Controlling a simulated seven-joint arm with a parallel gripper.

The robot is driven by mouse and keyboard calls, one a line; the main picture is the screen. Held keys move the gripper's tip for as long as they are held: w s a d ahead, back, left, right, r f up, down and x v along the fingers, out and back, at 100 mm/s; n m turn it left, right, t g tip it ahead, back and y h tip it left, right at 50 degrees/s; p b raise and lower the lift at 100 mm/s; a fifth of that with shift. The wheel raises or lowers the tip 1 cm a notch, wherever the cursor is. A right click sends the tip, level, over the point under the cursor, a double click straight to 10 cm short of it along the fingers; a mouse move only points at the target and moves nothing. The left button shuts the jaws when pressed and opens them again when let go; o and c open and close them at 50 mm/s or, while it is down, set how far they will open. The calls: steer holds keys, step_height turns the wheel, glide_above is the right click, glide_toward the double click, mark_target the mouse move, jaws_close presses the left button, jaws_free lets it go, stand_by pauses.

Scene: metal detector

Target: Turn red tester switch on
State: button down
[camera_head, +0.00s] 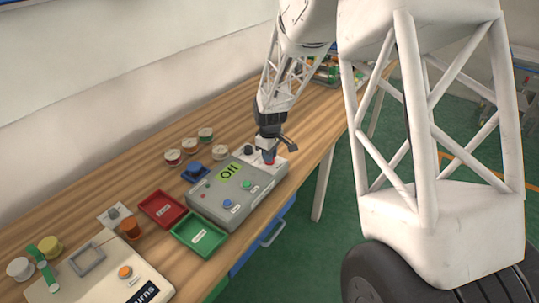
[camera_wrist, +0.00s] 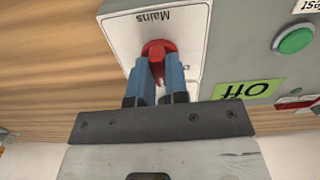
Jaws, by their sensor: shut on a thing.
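The red switch (camera_wrist: 158,47) is a round red knob on a white plate (camera_wrist: 190,22) marked "Mains", seen upside down in the wrist view. My gripper (camera_wrist: 160,75) has its two blue fingers shut on the red switch. In the head view, my gripper (camera_head: 269,150) points down onto the switch at the far right corner of the grey tester box (camera_head: 215,207). The tester's green display (camera_wrist: 248,88) reads "Off", upside down in the wrist view. The fingers hide part of the switch.
A green button (camera_wrist: 295,39) is on the tester. A red tray (camera_head: 163,209) and a green tray (camera_head: 198,236) lie to its left. Several small spools (camera_head: 189,145) stand behind. A white-topped device (camera_head: 100,275) is at the front left of the wooden table (camera_head: 130,165).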

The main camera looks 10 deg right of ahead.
steer(key=m, duration=0.4)
steer(key=shift+m, duration=0.3)
steer(key=m, duration=0.4)
steer(key=shift+m, duration=0.4)
steer(key=c, duration=1.1)
jaws_free()
steer(key=shift+r, duration=0.1)
steer(key=shift+r, duration=3.85)
